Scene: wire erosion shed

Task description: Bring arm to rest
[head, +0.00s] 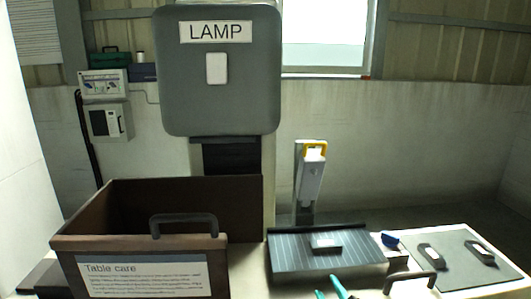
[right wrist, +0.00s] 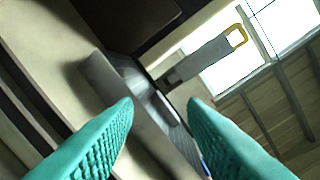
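My right gripper (head: 328,286) shows only as two teal fingertips at the bottom edge of the head view, in front of the dark ribbed plate (head: 290,262). In the right wrist view the same gripper (right wrist: 160,100) has its two teal fingers spread apart with nothing held between them. The gripper is tilted, as the scene appears slanted there. The rest of my right arm is out of the head view. My left gripper and arm are not in view.
A brown box (head: 245,210) labelled "Table care" stands left. A grey lamp panel (head: 217,90) rises behind. A white upright device with a yellow handle (head: 312,180) stands behind the plate; it also shows in the wrist view (right wrist: 200,60). A grey mat (head: 455,255) with black handles lies right.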

